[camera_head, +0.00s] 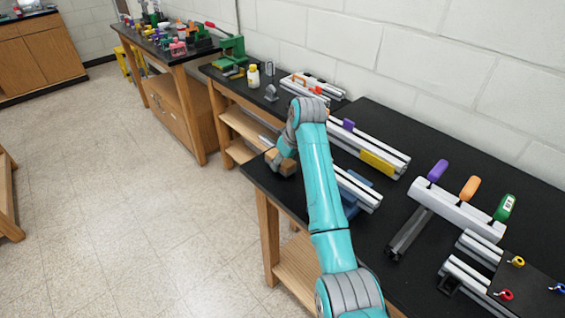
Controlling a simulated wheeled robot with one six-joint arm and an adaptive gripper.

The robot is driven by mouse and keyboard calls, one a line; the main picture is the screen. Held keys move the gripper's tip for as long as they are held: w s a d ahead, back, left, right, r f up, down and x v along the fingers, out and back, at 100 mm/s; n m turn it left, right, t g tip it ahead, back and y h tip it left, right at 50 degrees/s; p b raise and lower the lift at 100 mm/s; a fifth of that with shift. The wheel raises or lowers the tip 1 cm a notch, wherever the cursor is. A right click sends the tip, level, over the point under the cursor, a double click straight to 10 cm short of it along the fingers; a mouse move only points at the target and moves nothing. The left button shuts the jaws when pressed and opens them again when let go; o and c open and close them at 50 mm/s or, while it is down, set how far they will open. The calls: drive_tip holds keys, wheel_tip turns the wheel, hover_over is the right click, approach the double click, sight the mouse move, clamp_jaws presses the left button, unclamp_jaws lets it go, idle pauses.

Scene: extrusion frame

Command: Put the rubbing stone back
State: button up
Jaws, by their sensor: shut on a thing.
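My gripper (283,162) is at the end of the teal arm, over the left front edge of the near black bench (256,172). It is small in view and partly hidden by my wrist. A small brown block, which looks like the rubbing stone (288,168), shows at the gripper, and the gripper is shut on it. The fingertips cannot be made out clearly. I cannot tell whether the block touches the bench top.
Aluminium extrusions (370,140) with a yellow block (378,163) lie right of my arm. Purple, orange and green-handled tools (470,188) stand farther right. A white bottle (253,76) and a green press (232,46) stand behind. The floor at left is clear.

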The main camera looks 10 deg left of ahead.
drive_tip(key=shift+f, duration=0.3)
drive_tip(key=shift+f, duration=0.15)
drive_tip(key=o, duration=1.2)
drive_tip(key=v, duration=1.2)
